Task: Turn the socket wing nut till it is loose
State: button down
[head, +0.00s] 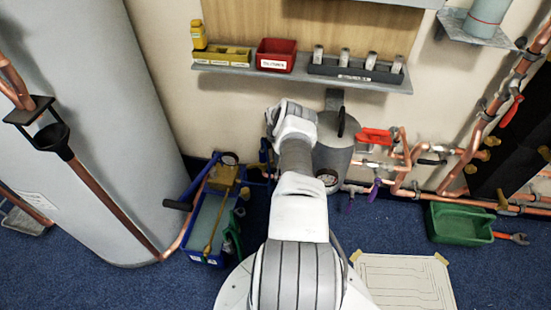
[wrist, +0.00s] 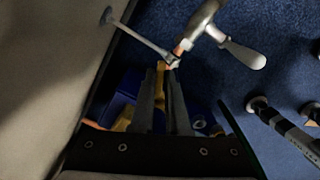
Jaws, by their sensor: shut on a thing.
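In the wrist view my gripper (wrist: 167,72) has its two dark fingers close together, pointing up the picture. They are shut on a small piece at the fingertips, which I take to be the socket wing nut; the fingers hide most of it. Just beyond the tips is a small metal fitting (wrist: 173,60) with a bit of copper pipe. A thin rod (wrist: 140,36) runs from this fitting to the pale wall. In the head view my own arm hides the gripper and the nut.
In the wrist view a metal fitting with a pale handle (wrist: 242,52) lies close beyond the fingertips. In the head view a blue toolbox (head: 190,247) stands left of my arm, a grey cylinder (head: 336,158) behind it, copper pipes (head: 407,160) at right. A shelf (head: 290,76) hangs above.

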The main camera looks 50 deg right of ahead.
jog(key=shift+w+d, duration=0.1)
jog(key=shift+d, duration=0.05)
jog(key=c, duration=0.9)
grip_release()
notch_tip(320, 180, up, 8)
jog(key=p, duration=0.3)
jog(key=shift+f, duration=0.25)
